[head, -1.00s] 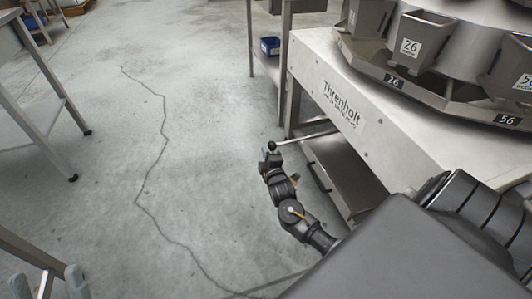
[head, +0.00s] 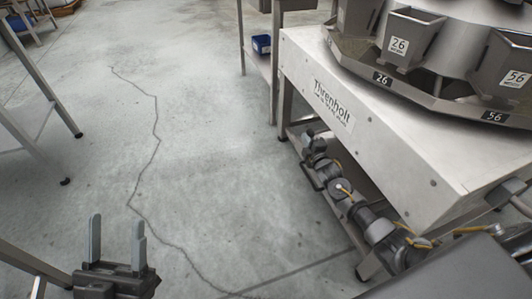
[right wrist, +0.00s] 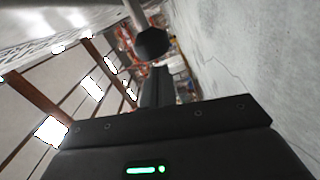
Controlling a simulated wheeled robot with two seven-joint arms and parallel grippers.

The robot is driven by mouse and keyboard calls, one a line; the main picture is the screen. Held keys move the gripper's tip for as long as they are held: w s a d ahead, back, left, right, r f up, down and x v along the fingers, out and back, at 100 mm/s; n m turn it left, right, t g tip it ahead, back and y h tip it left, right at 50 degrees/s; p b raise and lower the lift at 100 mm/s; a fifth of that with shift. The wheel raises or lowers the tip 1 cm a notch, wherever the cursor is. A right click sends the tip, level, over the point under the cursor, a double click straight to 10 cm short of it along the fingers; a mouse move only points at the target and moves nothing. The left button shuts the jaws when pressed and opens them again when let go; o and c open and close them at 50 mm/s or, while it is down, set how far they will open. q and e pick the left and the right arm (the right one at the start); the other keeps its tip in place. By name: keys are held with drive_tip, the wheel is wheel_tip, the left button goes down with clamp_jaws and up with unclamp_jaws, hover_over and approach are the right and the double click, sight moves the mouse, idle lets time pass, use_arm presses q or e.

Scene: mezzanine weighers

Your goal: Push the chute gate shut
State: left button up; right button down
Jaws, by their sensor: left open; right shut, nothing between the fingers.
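In the right wrist view a black ball knob (right wrist: 152,43) on a metal rod (right wrist: 133,14) stands just past my right fingertips. Whether the fingers touch the knob I cannot tell. My right gripper (right wrist: 157,72) is shut and empty; in the head view it (head: 307,138) is low beside the Threnholt machine (head: 335,105), under its side panel. My right arm covers most of the space under the panel, so the chute gate and how far it stands open cannot be made out. My left gripper (head: 117,220) is open and empty over the floor at lower left.
A weigher ring with numbered buckets (head: 404,40) sits on top of the machine. A metal stand with a blue bin (head: 262,44) is behind it. A table frame (head: 38,140) stands at left. The cracked concrete floor (head: 190,170) between is clear.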

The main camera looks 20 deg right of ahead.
drive_tip(key=shift+d, duration=0.4)
drive_tip(key=shift+s, duration=0.1)
use_arm(q)
wheel_tip(320, 180, down, 12)
drive_tip(key=w+g+y+p, duration=0.2)
drive_tip(key=g+y+p, duration=0.3)
drive_tip(key=g, duration=0.4)
drive_tip(key=shift+w+r+n, duration=0.15)
drive_tip(key=shift+r+n, duration=0.05)
drive_tip(key=shift+n, duration=0.1)
use_arm(e)
drive_tip(key=s+a+r, duration=0.1)
drive_tip(key=s+a, duration=0.3)
drive_tip(key=s, duration=0.6)
drive_tip(key=shift+s+a+r, duration=0.15)
drive_tip(key=shift+s+a, duration=0.15)
drive_tip(key=shift+a, duration=0.05)
use_arm(q)
drive_tip(key=shift+d, duration=0.1)
